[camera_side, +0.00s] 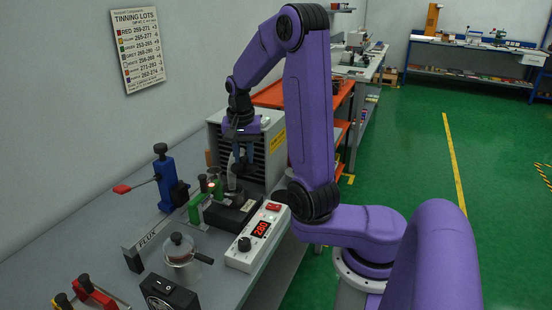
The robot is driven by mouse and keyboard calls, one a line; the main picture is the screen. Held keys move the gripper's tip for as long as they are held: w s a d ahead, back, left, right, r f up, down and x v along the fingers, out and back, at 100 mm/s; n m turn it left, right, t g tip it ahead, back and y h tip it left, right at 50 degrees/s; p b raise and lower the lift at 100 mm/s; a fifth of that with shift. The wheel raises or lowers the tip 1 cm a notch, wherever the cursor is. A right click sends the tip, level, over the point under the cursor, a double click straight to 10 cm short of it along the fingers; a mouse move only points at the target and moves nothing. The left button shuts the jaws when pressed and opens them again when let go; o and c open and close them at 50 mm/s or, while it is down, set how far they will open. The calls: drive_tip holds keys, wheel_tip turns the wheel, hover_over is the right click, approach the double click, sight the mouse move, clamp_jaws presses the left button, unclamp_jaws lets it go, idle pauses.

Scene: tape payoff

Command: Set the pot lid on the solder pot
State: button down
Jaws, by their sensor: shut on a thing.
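My gripper (241,166) points down over the back of the bench, in front of the grey louvred box. It is shut on the pot lid (234,174), a small greyish piece partly hidden by the fingers. The solder pot (235,205) is the dark unit below, behind the white control box. The lid is over or close to its top; I cannot tell whether they touch. The pot's opening is hard to make out.
A white control box (257,236) with a red 280 display stands in front of the pot. A green fixture (197,208) and a blue stand (166,180) with a red handle are to the left. A glass jar (181,258) and a black switch box (168,294) are nearer. The louvred box (270,150) stands behind.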

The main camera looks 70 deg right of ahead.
drive_tip(key=shift+n, duration=0.5)
drive_tip(key=shift+w+a+f, duration=0.35)
drive_tip(key=shift+w+f, duration=0.2)
drive_tip(key=shift+f, duration=0.45)
drive_tip(key=shift+w+a+f, duration=0.35)
drive_tip(key=shift+w+f, duration=0.2)
drive_tip(key=shift+f, duration=0.45)
drive_tip(key=shift+w+a+f, duration=0.35)
drive_tip(key=shift+w+f, duration=0.2)
drive_tip(key=shift+f, duration=0.45)
drive_tip(key=shift+f, duration=0.4)
drive_tip(key=shift+c, duration=1.3)
unclamp_jaws()
drive_tip(key=shift+r, duration=0.15)
wheel_tip(320, 180, up, 7)
